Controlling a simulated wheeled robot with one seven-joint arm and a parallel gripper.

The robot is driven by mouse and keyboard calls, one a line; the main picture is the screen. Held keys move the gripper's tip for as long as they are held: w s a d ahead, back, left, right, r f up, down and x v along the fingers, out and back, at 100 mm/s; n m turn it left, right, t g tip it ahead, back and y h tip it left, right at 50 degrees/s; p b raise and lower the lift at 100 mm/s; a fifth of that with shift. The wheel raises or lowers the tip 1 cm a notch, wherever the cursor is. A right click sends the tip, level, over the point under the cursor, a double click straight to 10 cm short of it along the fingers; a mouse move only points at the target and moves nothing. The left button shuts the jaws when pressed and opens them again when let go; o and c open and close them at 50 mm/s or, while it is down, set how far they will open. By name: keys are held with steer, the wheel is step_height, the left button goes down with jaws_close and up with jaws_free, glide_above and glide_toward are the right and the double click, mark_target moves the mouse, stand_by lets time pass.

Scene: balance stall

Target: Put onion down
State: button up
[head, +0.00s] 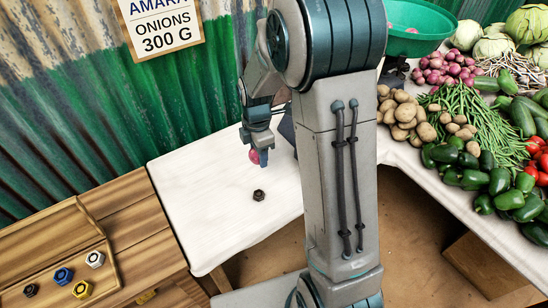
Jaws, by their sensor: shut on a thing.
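My gripper (259,147) points down over the white table (205,228), near its back edge. It is shut on a small pink-red onion (254,157), of which only part shows below the fingers. The onion looks close above the tabletop; I cannot tell whether it touches it. A sign (162,22) on the wall reads "ONIONS 300 G".
A dark hex nut (259,196) lies on the white table in front of the onion. A wooden tray (85,215) with several coloured nuts is at the left. Vegetables, potatoes (400,112) and a green basin (420,40) are at the right. My arm hides the middle.

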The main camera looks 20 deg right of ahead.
steer(key=n, duration=0.2)
steer(key=n+b, duration=0.1)
steer(key=n, duration=0.3)
steer(key=shift+s+a+r, duration=0.25)
steer(key=shift+s+r, duration=0.05)
steer(key=shift+r, duration=0.05)
glide_above(234, 208)
step_height(234, 208, down, 7)
steer(key=shift+r, duration=0.1)
steer(key=shift+f, duration=2.05)
steer(key=shift+b, duration=0.35)
steer(key=shift+f, duration=0.2)
steer(key=o, duration=1)
steer(key=shift+r, duration=0.1)
steer(key=shift+r, duration=0.1)
